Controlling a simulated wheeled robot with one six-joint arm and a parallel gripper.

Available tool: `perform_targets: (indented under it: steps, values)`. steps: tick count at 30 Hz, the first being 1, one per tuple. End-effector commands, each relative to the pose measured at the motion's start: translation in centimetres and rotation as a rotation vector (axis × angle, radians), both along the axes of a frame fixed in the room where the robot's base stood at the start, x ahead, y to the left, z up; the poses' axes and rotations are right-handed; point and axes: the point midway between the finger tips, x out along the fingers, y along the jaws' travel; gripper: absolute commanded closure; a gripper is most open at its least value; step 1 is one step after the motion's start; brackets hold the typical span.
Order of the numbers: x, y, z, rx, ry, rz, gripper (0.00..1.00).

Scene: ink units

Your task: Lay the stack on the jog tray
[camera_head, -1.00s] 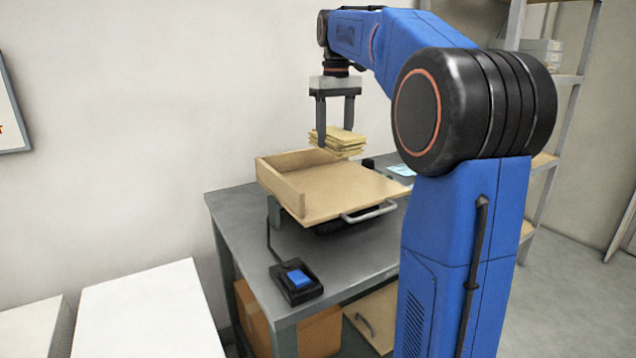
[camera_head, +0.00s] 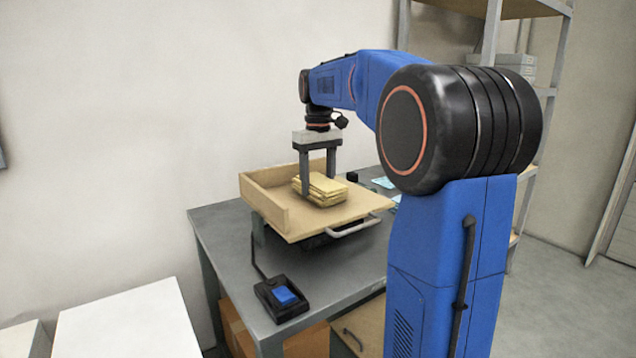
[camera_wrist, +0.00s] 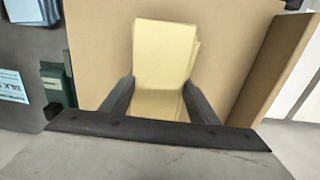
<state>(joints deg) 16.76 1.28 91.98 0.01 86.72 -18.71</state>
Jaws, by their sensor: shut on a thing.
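The stack (camera_head: 322,189) is a small pile of pale yellow sheets with slightly uneven edges. The jog tray (camera_head: 288,227) is a tilted wooden tray with raised walls at its left and back and a metal handle in front. My gripper (camera_head: 319,187) points down over the tray and is shut on the stack, with one finger on each side. The stack is low over the tray floor; I cannot tell whether it touches. In the wrist view the stack (camera_wrist: 163,60) lies between the dark fingers, over the tan tray floor (camera_wrist: 105,40).
A black box with a blue button (camera_head: 283,294) sits on the grey table (camera_head: 220,225) in front of the tray. Pale blue slips (camera_head: 384,182) lie beyond the tray. A white surface (camera_head: 130,325) stands at lower left, and shelving (camera_head: 490,40) at back right.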

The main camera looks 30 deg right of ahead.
Motion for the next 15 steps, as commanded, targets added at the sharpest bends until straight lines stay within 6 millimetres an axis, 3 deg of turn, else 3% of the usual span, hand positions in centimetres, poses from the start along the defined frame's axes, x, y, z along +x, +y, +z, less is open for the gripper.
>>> perform_targets:
  steps: [6,7,9,15]
  values:
    - [0.00,0.00,-0.22,0.000,0.000,0.000,0.80]
    - [0.01,0.00,-0.26,0.000,0.000,0.000,0.41]
    - [0.01,0.00,-0.24,0.000,0.000,0.000,0.27]
    - [0.01,0.00,-0.23,0.000,0.000,0.000,0.27]
